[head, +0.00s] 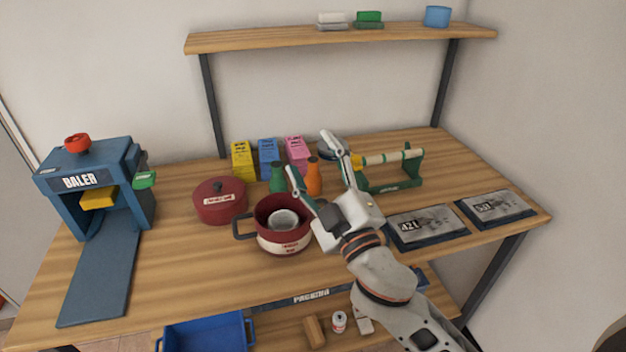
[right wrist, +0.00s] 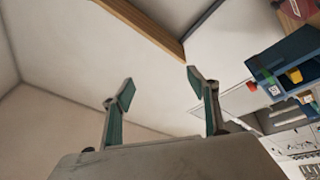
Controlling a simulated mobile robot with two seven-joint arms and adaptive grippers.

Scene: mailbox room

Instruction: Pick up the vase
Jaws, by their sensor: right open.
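Two small bottle-shaped vessels stand on the wooden table in the head view, one green (head: 277,179) and one orange (head: 314,178); I cannot tell for sure which is the vase. My right gripper (head: 309,154) is open, with its fingers spread and pointing up and away. In the head view the orange vessel shows between its fingers, with no contact visible. The right wrist view shows the open, empty fingers (right wrist: 160,84) against wall and ceiling, with neither vessel in it. My left gripper is in neither view.
A red pot (head: 283,240) holding a metal cup stands just left of my right gripper. A red lidded pot (head: 219,203), colored boxes (head: 268,157), a green roll stand (head: 390,180) and a blue baler (head: 92,185) stand around. A shelf (head: 340,36) hangs above.

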